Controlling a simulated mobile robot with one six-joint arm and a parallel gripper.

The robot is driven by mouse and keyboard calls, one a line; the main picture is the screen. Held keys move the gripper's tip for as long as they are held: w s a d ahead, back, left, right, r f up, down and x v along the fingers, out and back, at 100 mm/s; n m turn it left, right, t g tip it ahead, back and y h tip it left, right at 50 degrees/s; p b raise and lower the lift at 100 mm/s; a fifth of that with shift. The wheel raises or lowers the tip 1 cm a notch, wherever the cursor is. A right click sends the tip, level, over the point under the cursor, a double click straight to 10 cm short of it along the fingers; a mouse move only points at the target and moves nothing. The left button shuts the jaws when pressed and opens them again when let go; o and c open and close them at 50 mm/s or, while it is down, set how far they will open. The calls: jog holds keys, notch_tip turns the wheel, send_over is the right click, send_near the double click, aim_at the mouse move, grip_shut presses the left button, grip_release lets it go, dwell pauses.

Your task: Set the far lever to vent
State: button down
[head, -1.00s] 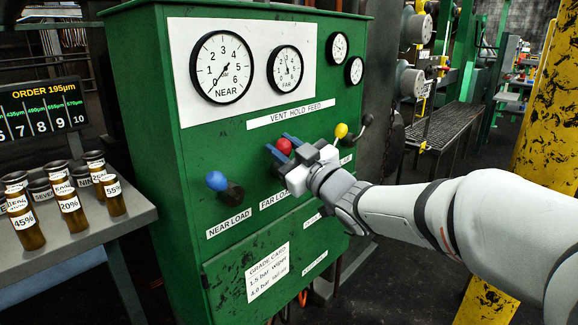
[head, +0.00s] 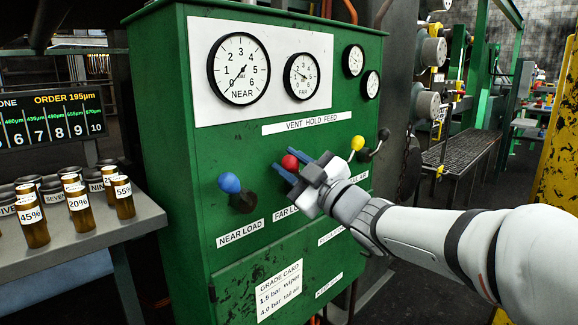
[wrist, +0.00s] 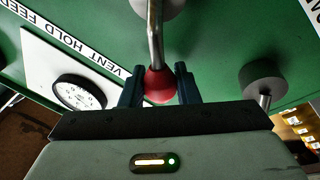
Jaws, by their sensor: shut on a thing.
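The far lever has a red ball knob (head: 289,162) above the partly covered FAR LOAD label (head: 285,210) on the green cabinet (head: 180,150). My gripper (head: 291,165) is shut on this knob, with its blue fingers on either side. In the wrist view, the red knob (wrist: 158,86) sits between the dark fingers (wrist: 159,70), at the end of a metal rod. The VENT HOLD FEED strip (head: 307,122) is above the levers, with VENT at its left end. The FAR gauge (head: 302,76) is above that strip. My gripper hides the lever's base in the head view.
A blue-knobbed lever (head: 229,183) is to the left, over NEAR LOAD. A yellow-knobbed lever (head: 357,143) and a dark-knobbed lever (head: 384,134) are close on the right. Labelled bottles stand on a grey table (head: 105,228) at left. A yellow post (head: 560,150) stands right.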

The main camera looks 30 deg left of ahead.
aim_at(297, 168)
jog(key=shift+f, duration=0.1)
jog(key=c, duration=1.1)
grip_release()
jog(key=p+v, duration=0.1)
jog(key=v, duration=0.5)
jog(key=shift+d, duration=0.2)
jog(key=shift+s+d+f, duration=0.2)
jog(key=shift+s+d, duration=0.15)
jog(key=shift+d, duration=0.25)
